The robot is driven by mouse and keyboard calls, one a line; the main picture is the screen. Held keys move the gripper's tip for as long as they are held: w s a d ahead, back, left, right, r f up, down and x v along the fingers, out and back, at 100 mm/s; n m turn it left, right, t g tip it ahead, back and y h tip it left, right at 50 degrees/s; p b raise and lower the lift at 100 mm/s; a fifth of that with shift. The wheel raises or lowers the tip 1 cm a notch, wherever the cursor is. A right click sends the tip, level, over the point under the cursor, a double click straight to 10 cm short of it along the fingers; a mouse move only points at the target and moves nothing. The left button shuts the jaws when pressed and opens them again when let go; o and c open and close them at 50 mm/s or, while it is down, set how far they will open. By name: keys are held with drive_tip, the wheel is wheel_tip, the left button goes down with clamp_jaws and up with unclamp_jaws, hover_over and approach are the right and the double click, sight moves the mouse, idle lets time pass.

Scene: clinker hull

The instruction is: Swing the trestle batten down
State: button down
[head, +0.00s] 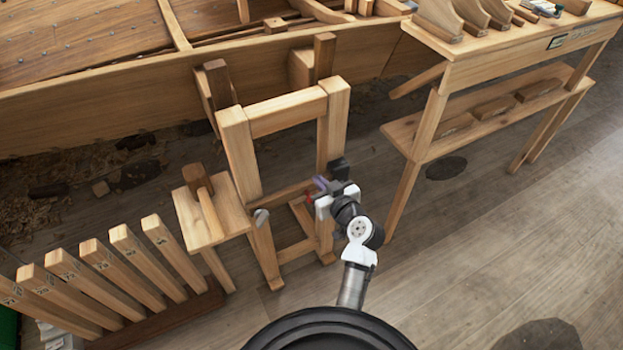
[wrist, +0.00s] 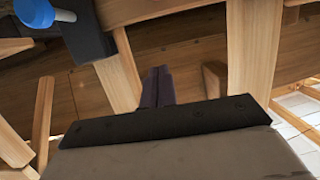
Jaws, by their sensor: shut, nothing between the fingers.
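A light wooden trestle (head: 240,155) stands in front of the hull. A bar (head: 288,113) runs level across its two front posts near the top. A lower rail (head: 280,194) crosses below it. I cannot tell for sure which piece is the batten. My gripper (head: 321,186) is in front of the right front post, below the top bar. In the wrist view its dark purple fingers (wrist: 157,86) are together with nothing between them, and wooden posts (wrist: 256,45) stand ahead. A black block (wrist: 88,32) with a blue knob (wrist: 42,13) shows at upper left there.
The hull planking (head: 100,105) is behind the trestle. A small stool (head: 225,207) stands close at its left, with a rack of upright numbered slats (head: 88,262) further left. A workbench (head: 520,52) stands at the right.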

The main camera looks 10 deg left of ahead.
drive_tip(key=p, duration=0.1)
hover_over(310, 183)
drive_tip(key=f, duration=0.3)
drive_tip(key=s+f, duration=0.1)
drive_tip(key=shift+d+p, duration=0.25)
drive_tip(key=shift+p, duration=0.05)
drive_tip(key=shift+f, duration=0.65)
drive_tip(key=shift+f, duration=0.15)
drive_tip(key=shift+d+f+m+b, duration=0.25)
drive_tip(key=shift+f+b, duration=0.45)
drive_tip(key=shift+b, duration=0.35)
wheel_tip(310, 183, down, 11)
drive_tip(key=s+a+m+g+y+b, duration=0.1)
drive_tip(key=m+y+b, duration=0.1)
drive_tip(key=m+b, duration=0.4)
drive_tip(key=shift+a+y+b, duration=0.3)
drive_tip(key=shift+a+b, duration=0.1)
drive_tip(key=shift+b, duration=2.45)
drive_tip(key=shift+m, duration=0.25)
